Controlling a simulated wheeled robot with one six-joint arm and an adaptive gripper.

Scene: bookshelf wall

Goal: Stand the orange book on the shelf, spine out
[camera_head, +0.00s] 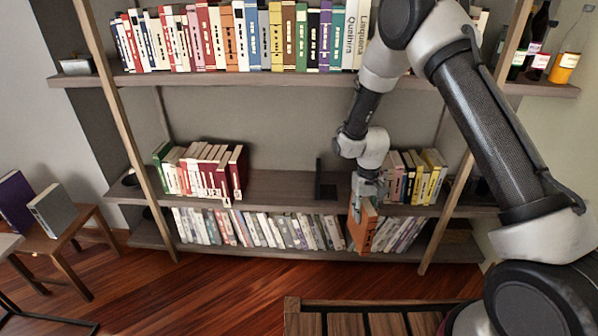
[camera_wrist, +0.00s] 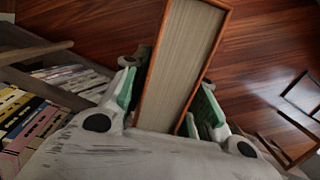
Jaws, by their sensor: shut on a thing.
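The orange book (camera_head: 362,227) hangs upright from my gripper (camera_head: 366,190), in front of the shelf unit. In the head view it overlaps the lower row of books and the edge of the middle shelf (camera_head: 285,188). In the wrist view the orange book (camera_wrist: 186,62) shows its pale page block between orange covers. The green-padded fingers of my gripper (camera_wrist: 163,100) are shut on it, one on each side. The book's spine is not clearly seen. The middle shelf has a bare stretch between its left books and a dark upright bookend.
The dark bookend (camera_head: 325,180) stands on the middle shelf, left of my gripper. Red and white books (camera_head: 205,170) stand at left, yellow and dark books (camera_head: 418,175) at right. A slatted bench (camera_head: 360,318) is in front. A small table (camera_head: 70,235) holds two books at left.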

